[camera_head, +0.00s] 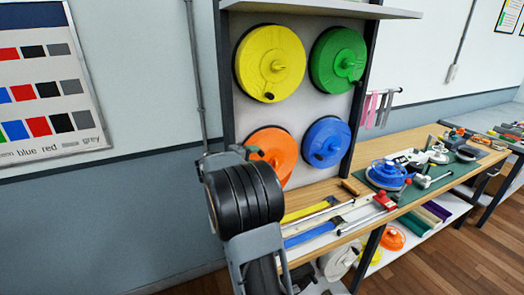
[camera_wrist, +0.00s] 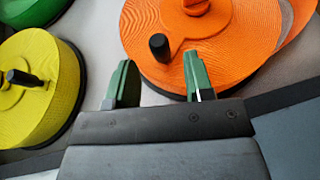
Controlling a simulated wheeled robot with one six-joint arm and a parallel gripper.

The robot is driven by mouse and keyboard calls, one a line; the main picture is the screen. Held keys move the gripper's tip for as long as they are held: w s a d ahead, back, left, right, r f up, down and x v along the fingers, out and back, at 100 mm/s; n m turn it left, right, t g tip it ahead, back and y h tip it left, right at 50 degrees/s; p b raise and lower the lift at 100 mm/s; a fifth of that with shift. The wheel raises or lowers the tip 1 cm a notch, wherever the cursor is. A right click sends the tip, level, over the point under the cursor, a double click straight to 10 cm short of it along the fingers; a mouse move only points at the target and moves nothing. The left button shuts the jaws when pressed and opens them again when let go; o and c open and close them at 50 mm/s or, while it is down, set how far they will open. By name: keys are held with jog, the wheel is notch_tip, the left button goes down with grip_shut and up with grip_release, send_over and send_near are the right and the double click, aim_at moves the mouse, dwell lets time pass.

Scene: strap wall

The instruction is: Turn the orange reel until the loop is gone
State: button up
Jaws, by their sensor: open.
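The orange reel (camera_head: 281,147) is at the lower left of the wall panel in the head view, partly hidden by my arm. In the wrist view the orange reel (camera_wrist: 240,50) fills the upper right, with a round hub and a black crank knob (camera_wrist: 159,47). An orange strap (camera_wrist: 297,28) bulges out from the reel's edge at the upper right and runs out of the picture. My gripper (camera_wrist: 160,80) is open and empty. Its green fingers point toward the reel, with the knob showing between and beyond them. I cannot tell how far off the knob is.
A yellow reel (camera_head: 270,62), a green reel (camera_head: 338,58) and a blue reel (camera_head: 327,143) share the panel. The yellow reel also shows in the wrist view (camera_wrist: 45,95). A wooden bench (camera_head: 350,187) with straps and tools is below. A shelf (camera_head: 320,8) overhangs the panel.

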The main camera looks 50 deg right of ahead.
aim_at(259, 154)
jog(key=shift+d+f+p, duration=0.25)
jog(key=shift+d, duration=0.95)
jog(key=shift+d+f+p, duration=0.2)
jog(key=shift+d+p, duration=0.05)
jog(key=shift+d, duration=0.95)
grip_shut()
